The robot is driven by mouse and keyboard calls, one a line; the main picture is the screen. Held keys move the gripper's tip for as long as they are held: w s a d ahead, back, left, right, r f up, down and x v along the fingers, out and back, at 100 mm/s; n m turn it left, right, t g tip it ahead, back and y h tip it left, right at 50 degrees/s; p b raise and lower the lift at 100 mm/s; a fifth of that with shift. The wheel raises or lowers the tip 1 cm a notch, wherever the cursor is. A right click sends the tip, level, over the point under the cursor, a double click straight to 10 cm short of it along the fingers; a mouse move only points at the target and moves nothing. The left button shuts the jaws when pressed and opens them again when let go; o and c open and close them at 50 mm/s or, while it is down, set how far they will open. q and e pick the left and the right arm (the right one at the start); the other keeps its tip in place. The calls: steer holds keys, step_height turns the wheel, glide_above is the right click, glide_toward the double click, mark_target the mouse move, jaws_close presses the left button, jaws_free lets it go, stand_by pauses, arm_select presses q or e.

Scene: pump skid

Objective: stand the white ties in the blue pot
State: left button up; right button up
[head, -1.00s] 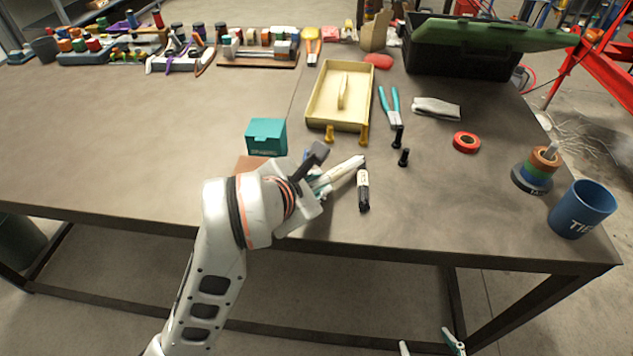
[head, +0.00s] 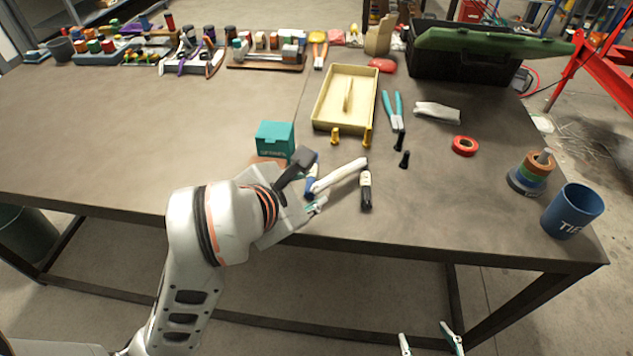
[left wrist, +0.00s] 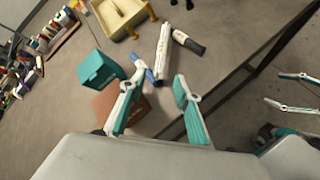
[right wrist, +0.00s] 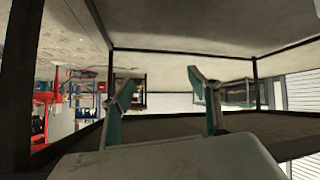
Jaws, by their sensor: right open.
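The white ties (head: 340,176) lie as a slim bundle near the table's front edge. They also show in the left wrist view (left wrist: 163,52), just beyond the fingertips. My left gripper (head: 312,196) is open and empty beside the near end of the bundle; its fingers (left wrist: 158,88) are spread in the left wrist view. The blue pot (head: 572,212), lettered on its side, stands upright at the table's right front corner. My right gripper (head: 430,338) is open and empty, low in front of the table; its spread fingers also show in the right wrist view (right wrist: 160,85).
A teal box (head: 275,140) stands behind my left gripper. A tape stack (head: 532,173) stands by the pot. Red tape (head: 465,146) lies farther back.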

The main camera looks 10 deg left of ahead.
arm_select(q)
steer(key=p+v, duration=0.4)
arm_select(e)
steer(key=r, duration=0.1)
steer(key=a+r, duration=0.1)
steer(key=s+r, duration=0.1)
steer(key=shift+a+r, duration=0.1)
steer(key=shift+a, duration=0.05)
steer(key=shift+w, duration=0.2)
